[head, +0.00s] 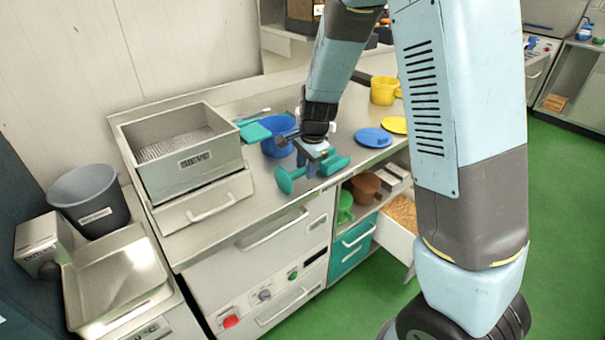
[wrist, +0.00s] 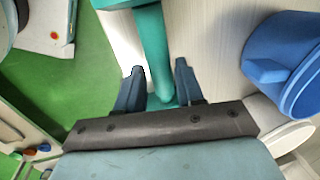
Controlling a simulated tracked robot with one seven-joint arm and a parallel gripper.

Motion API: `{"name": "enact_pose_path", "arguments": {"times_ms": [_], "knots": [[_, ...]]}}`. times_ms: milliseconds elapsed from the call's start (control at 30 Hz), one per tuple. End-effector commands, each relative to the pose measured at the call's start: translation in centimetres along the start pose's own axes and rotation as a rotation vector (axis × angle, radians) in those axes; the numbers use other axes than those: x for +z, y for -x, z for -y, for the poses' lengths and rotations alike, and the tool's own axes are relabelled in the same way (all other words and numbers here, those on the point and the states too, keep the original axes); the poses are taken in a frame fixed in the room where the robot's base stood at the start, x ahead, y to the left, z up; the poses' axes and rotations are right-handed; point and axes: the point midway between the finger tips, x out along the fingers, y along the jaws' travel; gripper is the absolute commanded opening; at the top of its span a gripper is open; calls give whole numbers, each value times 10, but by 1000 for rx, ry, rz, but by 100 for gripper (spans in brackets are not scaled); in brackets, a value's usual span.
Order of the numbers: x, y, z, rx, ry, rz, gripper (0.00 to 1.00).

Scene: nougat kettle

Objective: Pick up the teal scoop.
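A teal piece with a rounded flat end (head: 285,181) lies on the steel counter under my gripper (head: 318,160); a wider teal part (head: 337,163) shows on the other side of the fingers. In the wrist view its teal shaft (wrist: 152,50) runs between my two fingers (wrist: 160,78), which stand apart on either side. I cannot tell whether either finger touches it. Another teal, flat-looking piece (head: 255,132) lies further back, beside the sieve. I cannot tell for sure which of the two is the scoop.
A blue container (head: 278,135) stands close behind my gripper; in the wrist view a blue vessel (wrist: 290,65) is at right. The sieve box (head: 180,155) stands left. A blue disc (head: 373,138), a yellow disc (head: 394,125) and a yellow mug (head: 384,90) are right. A drawer (head: 402,212) is open below.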

Motion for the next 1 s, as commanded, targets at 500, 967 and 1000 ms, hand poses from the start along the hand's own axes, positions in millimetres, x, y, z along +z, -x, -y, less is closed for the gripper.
{"name": "enact_pose_path", "arguments": {"times_ms": [500,967,1000], "knots": [[0,-22,0,-1,-1,0,35],[-1,-22,0,-1,-1,0,0],[-1,-22,0,-1,-1,0,0]]}}
